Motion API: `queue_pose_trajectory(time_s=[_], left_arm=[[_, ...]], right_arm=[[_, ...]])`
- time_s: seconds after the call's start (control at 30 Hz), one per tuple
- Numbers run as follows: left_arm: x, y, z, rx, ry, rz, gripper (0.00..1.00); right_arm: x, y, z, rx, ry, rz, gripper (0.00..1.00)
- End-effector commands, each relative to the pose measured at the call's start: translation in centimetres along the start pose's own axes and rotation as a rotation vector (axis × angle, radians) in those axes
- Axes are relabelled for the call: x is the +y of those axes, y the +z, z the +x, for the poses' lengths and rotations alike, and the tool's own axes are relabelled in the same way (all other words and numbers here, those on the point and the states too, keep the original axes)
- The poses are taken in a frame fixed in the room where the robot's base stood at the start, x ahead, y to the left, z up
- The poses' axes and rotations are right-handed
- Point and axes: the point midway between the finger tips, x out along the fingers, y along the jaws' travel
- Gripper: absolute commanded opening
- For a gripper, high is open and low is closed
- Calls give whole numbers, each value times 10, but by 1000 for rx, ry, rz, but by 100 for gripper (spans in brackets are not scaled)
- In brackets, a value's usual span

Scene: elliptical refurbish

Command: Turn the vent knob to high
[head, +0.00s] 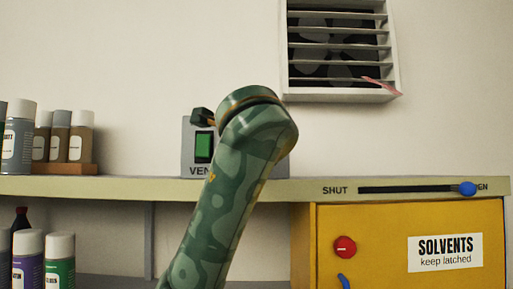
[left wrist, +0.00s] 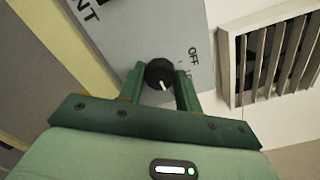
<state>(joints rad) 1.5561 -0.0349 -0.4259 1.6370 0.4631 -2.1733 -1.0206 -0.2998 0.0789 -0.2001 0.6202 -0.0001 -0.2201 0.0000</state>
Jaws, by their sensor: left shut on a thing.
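The vent control box (head: 188,150) is a grey panel on the wall above the shelf, lettered "VEN…", with a green switch (head: 204,147). In the left wrist view the black round knob (left wrist: 159,72) sits on this grey panel (left wrist: 150,28). My left gripper (left wrist: 161,78) is shut on the knob, one green finger on each side. The knob's white pointer line faces toward the gripper's palm. "OFF" is printed beside the knob; another label below it is partly hidden by a finger. In the head view my camouflage-patterned arm hides the knob.
A louvred vent (head: 338,50) with a pink ribbon (head: 382,86) hangs at upper right. Spray cans (head: 80,136) stand left on the shelf (head: 120,187).

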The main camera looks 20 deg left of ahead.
Motion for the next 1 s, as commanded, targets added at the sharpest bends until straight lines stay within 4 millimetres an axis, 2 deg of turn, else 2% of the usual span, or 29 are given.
queue_pose_trajectory(time_s=[0.03,0.3,0.33,0.4,0.67,0.77,0.87,1.0], left_arm=[[3,-5,2,7,7,10,11],[3,-5,2,7,8,10,11],[3,-5,2,7,8,9,42],[3,-4,2,6,7,8,56],[1,-2,0,2,3,4,56],[1,-3,-6,3,1,2,56],[2,-4,-22,5,-3,0,56],[4,-7,-58,8,-5,1,56]], right_arm=[[0,0,1,0,0,0,0],[0,0,1,0,0,0,0],[0,0,1,0,0,0,0],[0,0,1,0,0,0,0],[0,0,1,0,0,0,0],[0,1,4,0,0,0,0],[-1,2,14,-1,0,0,0],[-1,4,32,-2,0,0,0]])
